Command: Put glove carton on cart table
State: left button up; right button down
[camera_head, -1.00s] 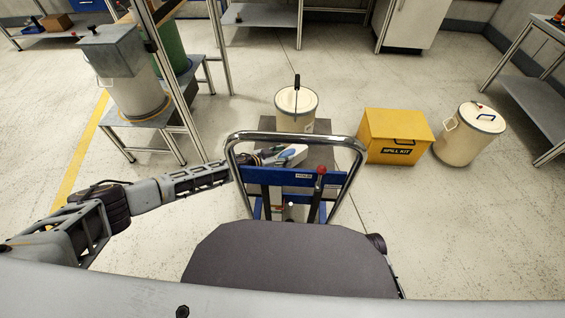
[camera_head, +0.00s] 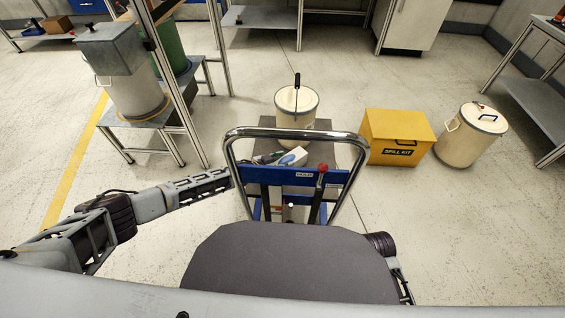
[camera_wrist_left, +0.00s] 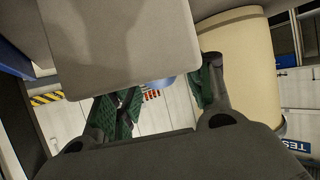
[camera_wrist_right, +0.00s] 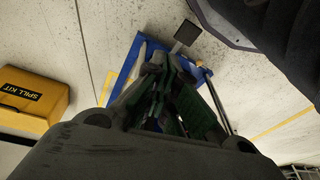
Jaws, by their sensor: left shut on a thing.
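The glove carton (camera_head: 292,157), a small white box with blue on it, shows behind the blue cart handle panel in the head view. My left gripper (camera_head: 262,158) is shut on it over the cart table (camera_head: 318,130). In the left wrist view a pale box face (camera_wrist_left: 120,45), apparently the carton, fills the upper part and hides the fingertips. I cannot tell whether the carton touches the table. My right gripper (camera_wrist_right: 165,68) looks shut and empty in the right wrist view, with blue cart parts beyond it; in the head view it is hidden.
A cream drum (camera_head: 297,103) stands at the cart table's far end. The chrome handle (camera_head: 300,132) rises on the near side. A yellow spill kit box (camera_head: 398,138) and another cream drum (camera_head: 470,135) stand on the right. A rack with a drum (camera_head: 137,92) is on the left.

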pick_arm(q)
jog(key=o, duration=1.4)
pick_arm(e)
jog(key=shift+r, duration=0.1)
pick_arm(q)
jog(key=shift+r, duration=0.1)
jog(key=shift+s+a+r, duration=0.1)
jog(key=shift+s+a, duration=0.05)
jog(key=shift+s+a+r+p, duration=0.25)
jog(key=shift+s+a+p, duration=0.15)
jog(key=shift+p, duration=0.05)
jog(key=p+v, duration=0.1)
jog(key=v, duration=0.2)
jog(key=shift+s+a+r, duration=0.15)
jog(key=shift+a, duration=0.05)
jog(key=shift+p+v, duration=0.6)
jog(key=shift+v, duration=0.5)
pick_arm(e)
jog(key=shift+g+h, duration=0.3)
jog(key=shift+g, duration=0.1)
jog(key=f, duration=0.2)
jog(key=s+d+f, duration=0.1)
jog(key=f, duration=0.1)
jog(key=shift+s+f, duration=0.1)
jog(key=shift+w, duration=0.3)
